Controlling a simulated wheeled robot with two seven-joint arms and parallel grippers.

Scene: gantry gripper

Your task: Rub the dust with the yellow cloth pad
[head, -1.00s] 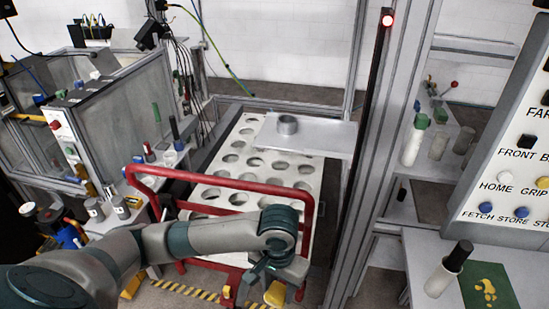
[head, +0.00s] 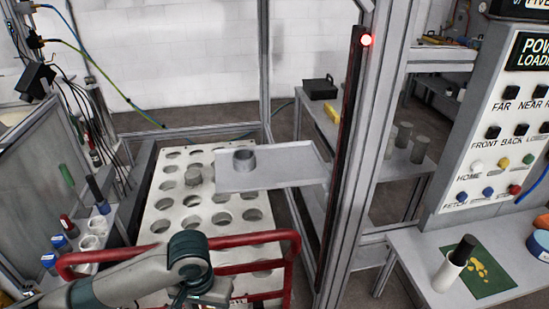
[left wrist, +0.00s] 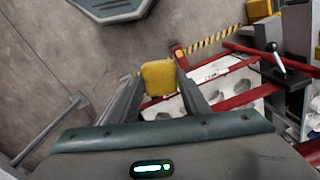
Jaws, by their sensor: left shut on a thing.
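The yellow cloth pad (left wrist: 158,77) is held between the fingers of my left gripper (left wrist: 160,82) in the left wrist view. In the head view my left gripper (head: 205,294) is at the bottom edge, in front of the red rail, and the pad is not visible there. A green mat (head: 494,290) with a yellow mark (head: 481,270) lies on the white bench at the lower right, well to the right of my gripper. I cannot tell whether that mark is the dust. My right gripper is not in view.
A red rail (head: 281,236) fronts a white pallet with holes (head: 158,215). A grey plate (head: 290,165) carries a grey ring over it. A metal post (head: 357,170) stands between my arm and the bench (head: 420,265). A white cylinder with a black top (head: 450,268) stands beside the mark.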

